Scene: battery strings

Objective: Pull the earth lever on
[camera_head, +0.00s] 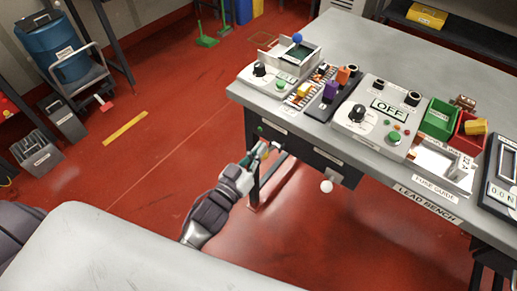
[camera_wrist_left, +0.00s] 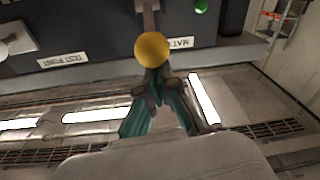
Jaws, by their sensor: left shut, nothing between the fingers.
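A lever with a round yellow knob (camera_wrist_left: 152,49) on a grey stem shows on the bench's dark front panel in the left wrist view. A label beside it starts with "MAT"; the rest is hidden. My left gripper (camera_head: 264,151) is at this panel, below the bench's front left corner. In the left wrist view its fingers (camera_wrist_left: 156,80) are shut with nothing between them. The fingertips are right at the knob; I cannot tell whether they touch it. In the head view the gripper largely hides the lever. My right gripper is not in view.
The grey bench top (camera_head: 440,80) carries control boxes (camera_head: 378,118), a green bin (camera_head: 440,119) and a red bin (camera_head: 466,137).

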